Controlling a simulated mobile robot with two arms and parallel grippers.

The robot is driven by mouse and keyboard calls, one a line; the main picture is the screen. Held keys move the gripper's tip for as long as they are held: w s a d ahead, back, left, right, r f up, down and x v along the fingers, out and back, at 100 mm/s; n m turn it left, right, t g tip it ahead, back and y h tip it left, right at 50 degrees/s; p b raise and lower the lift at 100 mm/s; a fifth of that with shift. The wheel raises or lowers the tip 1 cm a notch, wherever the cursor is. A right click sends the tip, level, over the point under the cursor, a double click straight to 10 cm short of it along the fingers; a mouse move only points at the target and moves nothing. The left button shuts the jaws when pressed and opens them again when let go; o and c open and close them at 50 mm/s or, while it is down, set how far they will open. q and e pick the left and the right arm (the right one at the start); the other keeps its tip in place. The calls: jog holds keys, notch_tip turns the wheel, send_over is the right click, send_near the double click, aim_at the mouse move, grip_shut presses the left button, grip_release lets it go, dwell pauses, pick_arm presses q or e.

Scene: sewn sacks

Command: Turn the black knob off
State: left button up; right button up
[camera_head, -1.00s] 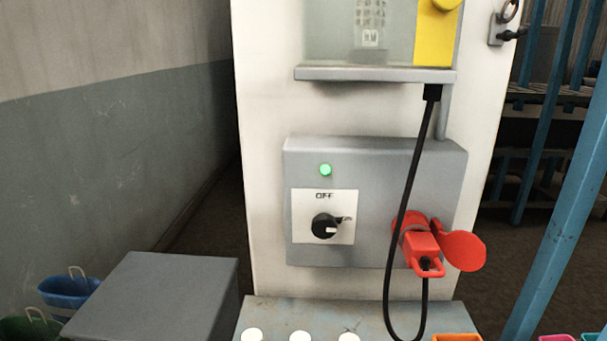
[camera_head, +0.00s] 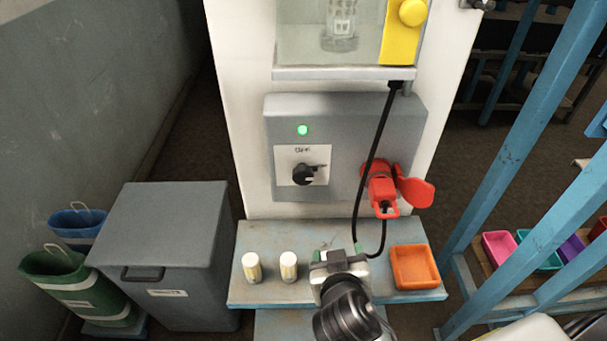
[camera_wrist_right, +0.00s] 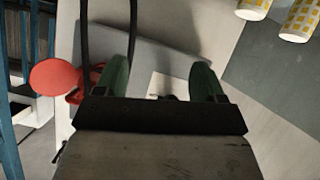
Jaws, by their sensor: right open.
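The black knob (camera_head: 304,175) sits on a white plate (camera_head: 284,163) on the grey switch box (camera_head: 345,125), below the "OFF" label. Its pointer end appears turned to the right, not up at the label. A green lamp (camera_head: 303,130) above it is lit. My right gripper (camera_head: 338,252) is in front of and below the box, apart from the knob. In the right wrist view its two green fingers (camera_wrist_right: 160,78) are spread with nothing between them. The white plate shows beyond them, the knob mostly hidden behind the gripper body. My left gripper is not in view.
A red plug (camera_head: 382,190) with a black cable (camera_head: 370,165) is right of the knob. The ledge below holds two white-topped cylinders (camera_head: 252,267) and an orange tray (camera_head: 415,268). A grey bin (camera_head: 165,240) stands left; blue posts (camera_head: 530,120) stand right.

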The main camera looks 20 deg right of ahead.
notch_tip(320, 180, up, 4)
jog(key=w+a+r+t, duration=0.1)
jog(key=w+a+t, duration=0.1)
jog(key=a+t, duration=0.1)
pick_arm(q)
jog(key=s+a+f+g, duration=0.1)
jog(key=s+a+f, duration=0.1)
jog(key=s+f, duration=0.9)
pick_arm(e)
jog(key=t, duration=0.3)
send_near(303, 180)
jog(key=shift+h, duration=0.3)
jog(key=p+x, duration=0.4)
jog(key=x, duration=0.4)
jog(key=shift+w+a+r, duration=0.1)
jog(key=shift+w+r, duration=0.1)
jog(key=shift+w, duration=0.1)
pick_arm(q)
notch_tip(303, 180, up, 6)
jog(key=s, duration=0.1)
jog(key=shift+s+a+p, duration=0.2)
jog(key=shift+p, duration=0.1)
pick_arm(e)
jog(key=shift+w+d+f, duration=0.15)
jog(key=shift+w+d, duration=0.05)
jog(key=shift+w, duration=0.45)
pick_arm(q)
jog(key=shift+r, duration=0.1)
pick_arm(e)
jog(key=shift+c, duration=0.5)
